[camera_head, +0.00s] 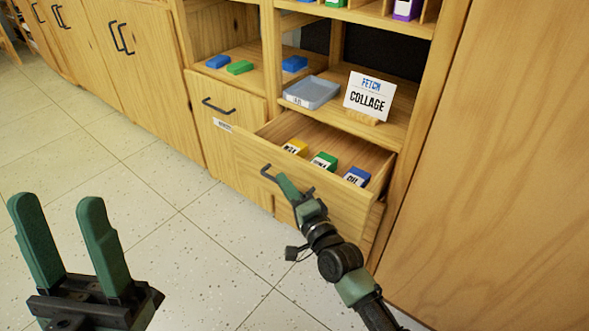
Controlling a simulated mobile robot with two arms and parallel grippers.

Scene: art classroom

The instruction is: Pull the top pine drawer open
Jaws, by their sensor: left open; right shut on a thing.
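The top pine drawer (328,208) stands pulled out of the cabinet, with its inside showing. A yellow box (294,147), a green box (325,160) and a blue box (357,176) lie in it. My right gripper (279,181) is at the drawer's front, shut on the dark drawer handle (266,171); its fingers partly hide the handle. My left gripper (62,222) is open and empty above the tiled floor at the lower left, well apart from the drawer.
Above the drawer, a shelf holds a grey tray (312,92) and a white sign (369,97) reading "FETCH COLLAGE". Closed cabinet doors (148,72) line the left. A large wooden panel (490,180) stands close on the right. The tiled floor (190,255) before the drawer is clear.

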